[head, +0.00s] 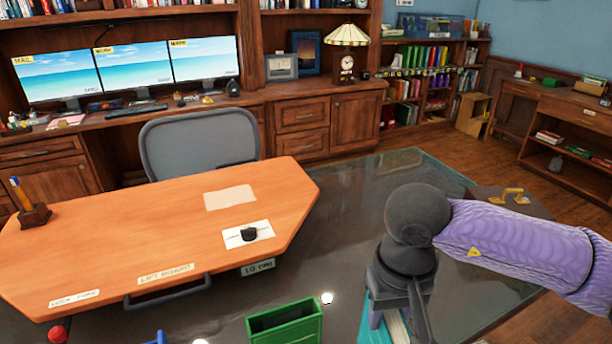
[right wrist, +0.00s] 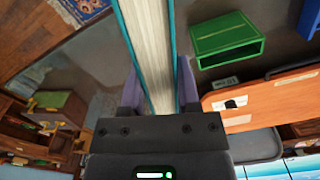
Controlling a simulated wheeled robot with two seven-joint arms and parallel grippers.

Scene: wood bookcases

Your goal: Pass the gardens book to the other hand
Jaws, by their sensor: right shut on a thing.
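My right gripper (head: 395,305) hangs over the dark glass surface, pointing down, at the right of the head view. It is shut on a book with a teal cover (head: 394,332), cut off by the bottom edge of that view. In the right wrist view the gripper's fingers (right wrist: 159,92) press on both covers of the book (right wrist: 150,50), with its cream page edges between them. No title can be read, so I cannot confirm that it is the gardens book. My left gripper is not in view.
A green open box (head: 285,322) is left of the held book. An orange desk board (head: 150,235) holds a black object on a white card (head: 248,235) and a pen holder (head: 33,215). A grey chair (head: 200,145) stands behind.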

